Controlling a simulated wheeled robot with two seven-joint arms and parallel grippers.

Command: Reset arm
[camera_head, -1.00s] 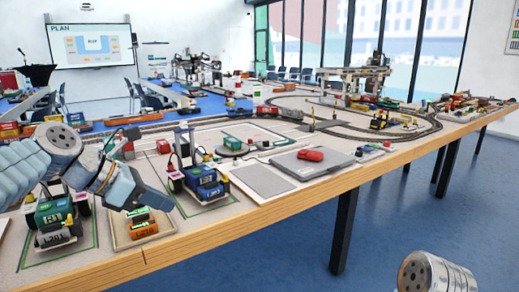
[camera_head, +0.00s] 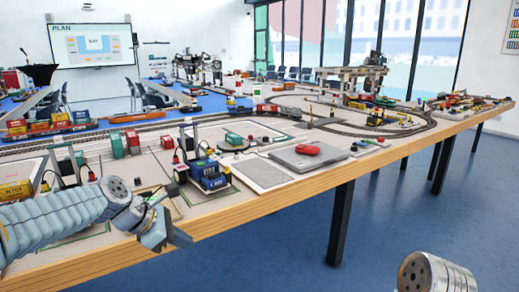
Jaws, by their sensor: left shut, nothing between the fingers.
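My left arm comes in low from the left. Its gripper (camera_head: 168,232) is shut and empty, in front of the wooden front edge of the table (camera_head: 268,216). Behind the gripper, a small dark gantry crane (camera_head: 196,140) stands on the table over stacked blue containers (camera_head: 211,178). My left arm hides part of the table's front left, including most of another marked pad there. For my right arm, only a silver cylindrical link shows at the bottom right; its gripper is outside the picture.
A grey flat case (camera_head: 309,156) with a red toy car (camera_head: 307,149) on it lies right of the crane. Toy rail tracks and a larger gantry (camera_head: 362,80) stand further back. Blue floor (camera_head: 420,220) in front of the table is clear.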

